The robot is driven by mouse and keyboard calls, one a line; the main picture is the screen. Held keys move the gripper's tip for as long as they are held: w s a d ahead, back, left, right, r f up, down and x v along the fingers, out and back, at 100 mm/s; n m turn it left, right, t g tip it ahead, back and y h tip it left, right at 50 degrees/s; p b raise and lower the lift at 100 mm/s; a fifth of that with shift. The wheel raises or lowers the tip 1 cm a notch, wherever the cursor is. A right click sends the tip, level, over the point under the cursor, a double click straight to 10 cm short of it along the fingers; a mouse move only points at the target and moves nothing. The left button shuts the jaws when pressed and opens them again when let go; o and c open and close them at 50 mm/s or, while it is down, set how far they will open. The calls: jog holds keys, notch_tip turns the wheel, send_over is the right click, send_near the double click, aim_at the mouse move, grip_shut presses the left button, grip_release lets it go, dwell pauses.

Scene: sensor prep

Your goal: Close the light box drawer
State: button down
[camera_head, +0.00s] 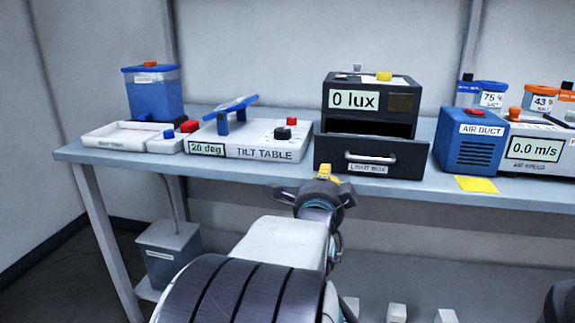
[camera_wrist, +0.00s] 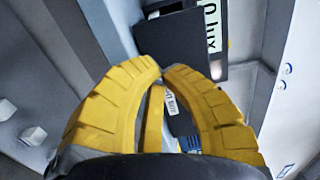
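The light box (camera_head: 412,82) is a black box with a "0 lux" display at the back of the bench. Its drawer (camera_head: 408,160) is pulled out, with a dark gap above the front panel. The drawer has a pale bar handle (camera_head: 370,157) and a "LIGHT BOX" label below it. My gripper (camera_head: 325,172) is in front of the drawer's lower left corner. In the wrist view, my gripper's yellow fingers (camera_wrist: 161,68) have their tips nearly together, with nothing seen held. The drawer's label (camera_wrist: 173,104) shows between the fingers. Whether the fingers touch the drawer is unclear.
The tilt table (camera_head: 255,140) stands left of the drawer. The blue air duct unit (camera_head: 470,140) stands close on the right. A yellow note (camera_head: 476,184) lies on the bench (camera_head: 400,189) near its front edge. The white tray (camera_head: 120,135) is far left.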

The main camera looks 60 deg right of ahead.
aim_at(329, 162)
jog(key=shift+b+x, duration=0.35)
jog(key=shift+x, duration=2.75)
jog(key=shift+x, duration=2)
jog(key=shift+a+f+b, duration=0.1)
jog(key=shift+b, duration=0.2)
